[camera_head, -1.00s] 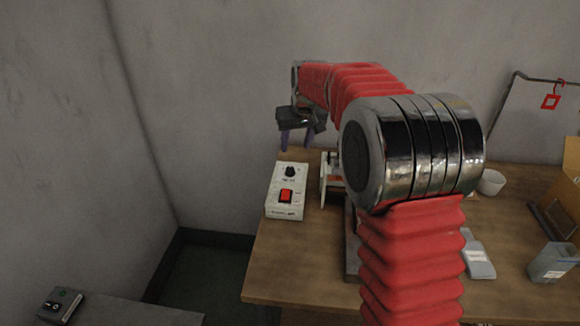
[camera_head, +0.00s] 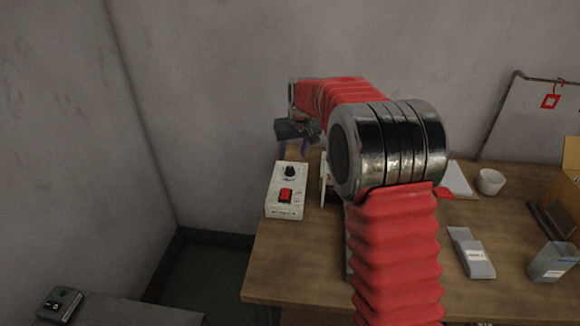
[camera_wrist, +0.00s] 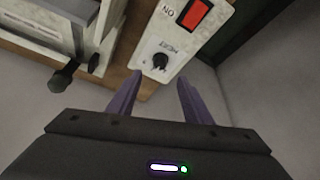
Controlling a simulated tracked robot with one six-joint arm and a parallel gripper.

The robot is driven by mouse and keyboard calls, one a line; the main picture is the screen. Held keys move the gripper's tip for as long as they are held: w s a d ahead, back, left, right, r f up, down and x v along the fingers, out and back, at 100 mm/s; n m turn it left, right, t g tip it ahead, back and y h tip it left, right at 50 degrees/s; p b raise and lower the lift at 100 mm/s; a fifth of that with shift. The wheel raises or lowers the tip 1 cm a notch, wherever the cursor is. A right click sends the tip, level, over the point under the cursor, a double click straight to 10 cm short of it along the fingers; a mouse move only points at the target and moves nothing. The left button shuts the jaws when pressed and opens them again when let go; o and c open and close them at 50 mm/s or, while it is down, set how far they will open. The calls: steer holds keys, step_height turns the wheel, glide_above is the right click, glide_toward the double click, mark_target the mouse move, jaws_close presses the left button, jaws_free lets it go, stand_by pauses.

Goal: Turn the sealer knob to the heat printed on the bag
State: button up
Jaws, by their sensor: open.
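The sealer's white control box (camera_head: 284,205) stands at the left end of the wooden table, with a black knob (camera_head: 290,171) at its far end and a red switch (camera_head: 286,196) nearer. In the wrist view the knob (camera_wrist: 159,62) lies beyond and between my gripper's two purple fingers (camera_wrist: 160,98), which are open, empty and apart from it. The word HEAT shows beside the knob; its setting is too small to read. In the head view my gripper (camera_head: 294,148) is just behind the knob. A grey-white bag (camera_head: 472,253) with a label lies on the table; its print is unreadable.
A sealer frame (camera_wrist: 66,45) with a dark lever knob (camera_wrist: 63,78) stands beside the control box. A white cup (camera_head: 490,181), a cardboard box (camera_head: 562,190) and a grey container (camera_head: 552,263) stand at the right. My arm hides the table's middle.

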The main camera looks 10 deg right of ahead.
mark_target(290, 168)
steer(key=x, duration=0.9)
steer(key=shift+f, duration=0.15)
steer(key=c, duration=0.9)
steer(key=shift+a, duration=0.15)
steer(key=shift+c, duration=0.6)
